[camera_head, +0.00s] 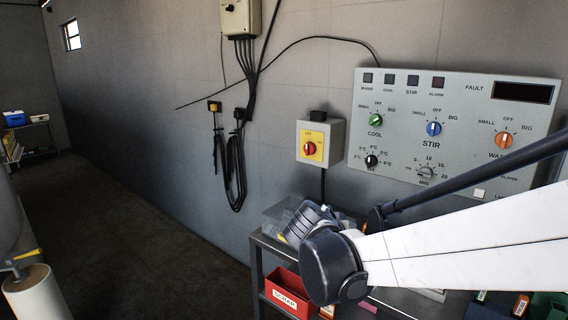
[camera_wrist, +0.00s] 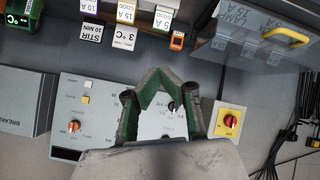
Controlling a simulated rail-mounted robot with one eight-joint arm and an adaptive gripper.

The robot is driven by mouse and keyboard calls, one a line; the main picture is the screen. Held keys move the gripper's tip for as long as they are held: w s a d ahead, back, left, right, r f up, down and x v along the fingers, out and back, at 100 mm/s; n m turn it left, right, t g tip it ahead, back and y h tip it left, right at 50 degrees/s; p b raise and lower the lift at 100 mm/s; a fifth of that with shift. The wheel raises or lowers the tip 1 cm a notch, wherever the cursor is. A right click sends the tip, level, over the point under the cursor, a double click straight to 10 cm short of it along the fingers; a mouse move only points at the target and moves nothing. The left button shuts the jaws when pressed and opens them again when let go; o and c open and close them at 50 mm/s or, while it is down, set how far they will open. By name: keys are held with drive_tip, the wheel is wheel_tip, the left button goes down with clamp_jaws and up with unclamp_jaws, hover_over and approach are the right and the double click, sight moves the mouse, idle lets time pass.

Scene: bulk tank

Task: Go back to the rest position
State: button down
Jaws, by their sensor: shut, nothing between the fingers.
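My gripper (camera_wrist: 160,75) shows in the wrist view with its dark, green-lined fingers drawn together at the tips and nothing between them. It appears in front of the grey control panel (camera_wrist: 95,92), which looks upside down there; I cannot tell the distance, and the fingers hide part of its dials. In the head view the control panel (camera_head: 455,95) hangs on the wall at the right, with green, blue and orange knobs. My white arm crosses in front of its lower right part. The gripper's fingers cannot be made out in the head view.
A yellow switch box with a red knob (camera_head: 312,146) is left of the panel. Below stands a grey bench (camera_head: 258,240) with a clear bin (camera_head: 283,213) and a red scrap bin (camera_head: 287,293). Cables (camera_head: 232,165) hang on the wall. The floor at left is open.

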drive_tip(key=s+d+r+n+y+p, duration=0.1)
drive_tip(key=s+r+y+p, duration=0.1)
drive_tip(key=s, duration=1)
drive_tip(key=s+d+r+n+g+y+p, duration=0.1)
drive_tip(key=s+y, duration=0.4)
drive_tip(key=s, duration=0.8)
drive_tip(key=shift+d+r+n+p, duration=0.5)
drive_tip(key=shift+r+n+p, duration=0.2)
drive_tip(key=shift+r+p, duration=0.15)
drive_tip(key=c, duration=2.5)
unclamp_jaws()
